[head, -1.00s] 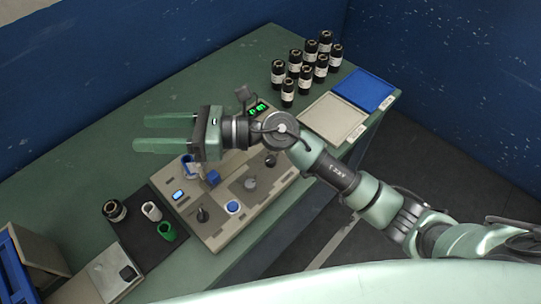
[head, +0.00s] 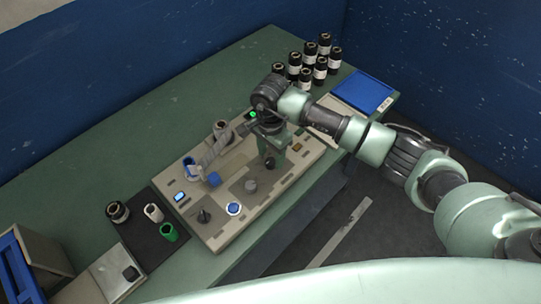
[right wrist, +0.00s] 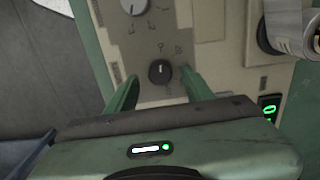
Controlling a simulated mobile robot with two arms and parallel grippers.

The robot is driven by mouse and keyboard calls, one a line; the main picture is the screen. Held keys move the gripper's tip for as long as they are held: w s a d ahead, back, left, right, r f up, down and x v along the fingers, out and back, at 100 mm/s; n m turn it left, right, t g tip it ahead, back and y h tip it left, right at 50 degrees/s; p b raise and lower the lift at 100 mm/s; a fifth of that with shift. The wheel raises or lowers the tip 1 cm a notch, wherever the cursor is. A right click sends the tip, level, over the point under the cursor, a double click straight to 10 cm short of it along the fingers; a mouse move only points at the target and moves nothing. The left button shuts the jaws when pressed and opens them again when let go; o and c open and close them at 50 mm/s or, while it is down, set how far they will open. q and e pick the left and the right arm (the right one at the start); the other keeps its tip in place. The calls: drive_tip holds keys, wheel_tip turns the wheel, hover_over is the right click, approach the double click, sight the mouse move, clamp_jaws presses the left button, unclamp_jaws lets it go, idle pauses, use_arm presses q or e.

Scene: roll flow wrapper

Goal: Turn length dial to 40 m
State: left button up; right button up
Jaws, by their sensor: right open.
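The wrapper's control panel (head: 222,236) is a beige slab on the green table. My right gripper (head: 271,163) points down over its right part. In the right wrist view the open fingers (right wrist: 157,82) stand either side of a small black dial (right wrist: 160,72) with a white mark; I cannot tell if they touch it. A larger grey dial (right wrist: 134,5) is at the top of that view and also shows in the head view (head: 251,185). Another black dial (head: 203,216) is at the panel's front left. Which is the length dial is unreadable. My left gripper is out of view.
A blue button (head: 233,208) and a lit blue display (head: 180,197) are on the panel. A green display (right wrist: 268,110) and a roll (right wrist: 288,22) lie right of my gripper in the wrist view. Several black jars (head: 325,45) stand behind; a dark mat (head: 147,238) lies left.

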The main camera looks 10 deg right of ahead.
sight(270, 163)
drive_tip(key=shift+f, duration=1.15)
drive_tip(key=shift+c, duration=0.3)
clamp_jaws()
